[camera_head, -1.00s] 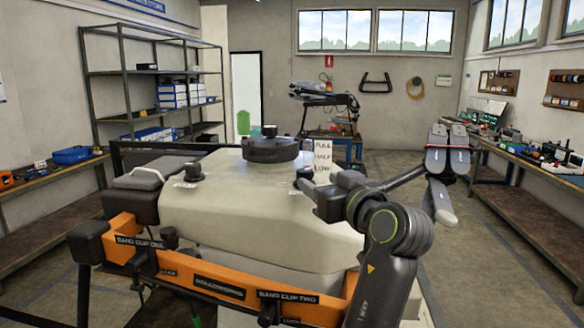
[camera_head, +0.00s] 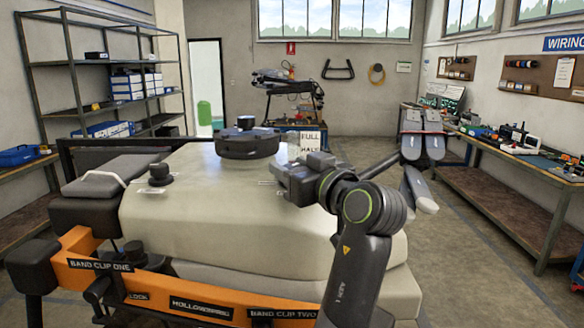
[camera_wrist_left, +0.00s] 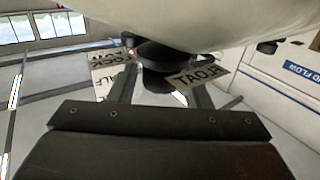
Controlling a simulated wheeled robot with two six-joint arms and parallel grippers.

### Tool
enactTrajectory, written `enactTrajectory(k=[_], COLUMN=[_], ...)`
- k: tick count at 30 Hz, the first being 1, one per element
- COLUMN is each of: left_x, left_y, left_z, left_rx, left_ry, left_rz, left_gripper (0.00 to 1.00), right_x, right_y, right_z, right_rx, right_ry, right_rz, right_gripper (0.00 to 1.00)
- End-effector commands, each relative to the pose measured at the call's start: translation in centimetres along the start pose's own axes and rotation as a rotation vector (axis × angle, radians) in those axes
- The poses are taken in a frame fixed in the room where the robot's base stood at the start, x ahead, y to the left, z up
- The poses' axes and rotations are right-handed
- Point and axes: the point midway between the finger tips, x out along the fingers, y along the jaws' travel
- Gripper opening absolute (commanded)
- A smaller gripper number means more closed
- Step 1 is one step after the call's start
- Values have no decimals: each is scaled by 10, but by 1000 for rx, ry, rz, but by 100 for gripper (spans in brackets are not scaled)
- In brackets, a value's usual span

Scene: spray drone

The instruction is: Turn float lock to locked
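The float lock knob (camera_wrist_left: 155,55) is dark and round in the left wrist view, beside the upside-down FLOAT label (camera_wrist_left: 202,76). Another label (camera_wrist_left: 112,57), ending in LOCK, is partly covered on its other side. My left gripper (camera_wrist_left: 163,92) has its two fingers apart, with the knob at or between their tips; I cannot tell whether they touch it. In the head view my left gripper (camera_head: 292,178) is at the right side of the pale tank (camera_head: 215,215) and hides the knob. My right gripper is out of view.
A FULL/HALF sign (camera_head: 311,143) stands just behind the gripper. A black cap (camera_head: 247,142) and a smaller dark knob (camera_head: 160,174) rise from the tank. An orange bar (camera_head: 190,298) crosses the front. A folded drone arm (camera_head: 423,148) sticks out right. Floor beyond it is clear.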

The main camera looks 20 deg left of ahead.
Motion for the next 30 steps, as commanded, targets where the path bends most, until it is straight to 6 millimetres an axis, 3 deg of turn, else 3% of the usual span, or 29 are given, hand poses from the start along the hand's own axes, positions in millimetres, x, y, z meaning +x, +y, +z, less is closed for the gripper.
enactTrajectory(k=[1,8,19,30], left_x=[0,0,0,1], left_y=[0,0,-1,-2], left_z=[0,0,0,-4], left_rx=[0,0,-2,0], left_ry=[0,0,0,0], left_rz=[0,0,74,356], left_gripper=[37,9,9,9], right_x=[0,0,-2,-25], right_y=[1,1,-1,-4], right_z=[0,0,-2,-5], right_rx=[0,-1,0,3], right_ry=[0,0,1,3], right_rz=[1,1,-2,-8], right_gripper=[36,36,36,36])
